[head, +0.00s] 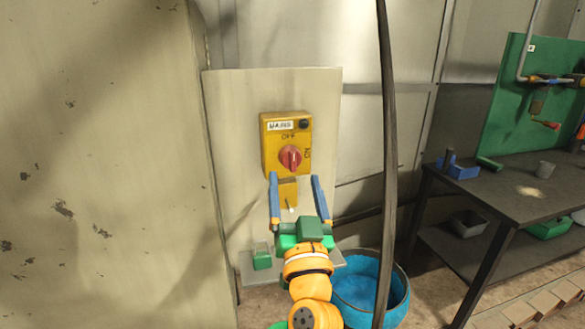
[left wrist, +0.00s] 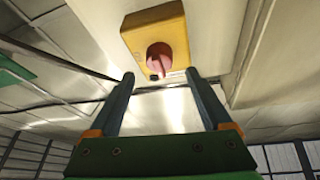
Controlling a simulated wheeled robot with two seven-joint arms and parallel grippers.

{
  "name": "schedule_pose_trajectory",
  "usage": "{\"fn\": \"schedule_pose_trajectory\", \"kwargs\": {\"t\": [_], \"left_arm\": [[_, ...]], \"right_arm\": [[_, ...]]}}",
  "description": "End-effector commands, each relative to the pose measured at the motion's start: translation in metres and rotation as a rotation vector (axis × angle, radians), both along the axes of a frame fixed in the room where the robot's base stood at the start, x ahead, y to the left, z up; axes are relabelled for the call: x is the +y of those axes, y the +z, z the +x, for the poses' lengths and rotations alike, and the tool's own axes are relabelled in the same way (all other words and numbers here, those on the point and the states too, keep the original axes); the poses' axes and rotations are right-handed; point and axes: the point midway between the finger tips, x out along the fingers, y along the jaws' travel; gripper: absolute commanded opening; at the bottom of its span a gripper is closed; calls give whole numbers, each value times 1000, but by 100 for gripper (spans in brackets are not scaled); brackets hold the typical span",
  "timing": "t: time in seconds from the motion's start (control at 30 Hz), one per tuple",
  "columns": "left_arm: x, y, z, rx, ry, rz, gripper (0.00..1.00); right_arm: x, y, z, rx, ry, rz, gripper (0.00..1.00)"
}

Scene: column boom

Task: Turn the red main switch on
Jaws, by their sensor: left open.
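The red main switch (head: 290,158) is a round knob with a raised grip bar on a yellow box (head: 270,150) labelled MAINS. OFF is printed above the knob and ON to its right. The grip bar looks roughly upright, in line with OFF. My left gripper (head: 294,177) is open and empty, its two blue fingers pointing up at the box, with the tips just below the knob. In the left wrist view the red knob (left wrist: 159,57) shows just beyond and between the fingertips (left wrist: 159,75), apparently not touched. My right gripper is not in view.
The box sits on a pale panel (head: 230,130) beside a large worn cabinet (head: 100,160). A dark upright pole (head: 387,150) stands close on the right. A blue tub (head: 345,292) is on the floor below, and a dark workbench (head: 505,190) stands at the right.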

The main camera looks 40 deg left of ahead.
Motion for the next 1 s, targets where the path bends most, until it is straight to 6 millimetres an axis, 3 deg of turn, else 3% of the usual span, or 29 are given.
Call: {"fn": "schedule_pose_trajectory", "kwargs": {"t": [0.03, 0.2, 0.53, 0.83, 1.0], "left_arm": [[7, 12, 7, 2, 5, 5, 83], [25, 20, 27, 4, 3, 3, 83], [30, 17, 34, 5, 1, -1, 80], [30, 17, 33, 6, 0, -1, 0], [30, 18, 33, 12, 0, 3, 0]], "right_arm": [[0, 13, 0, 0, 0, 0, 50], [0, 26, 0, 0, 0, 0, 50], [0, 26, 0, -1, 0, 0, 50], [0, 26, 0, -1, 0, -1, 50], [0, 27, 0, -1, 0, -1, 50]]}}
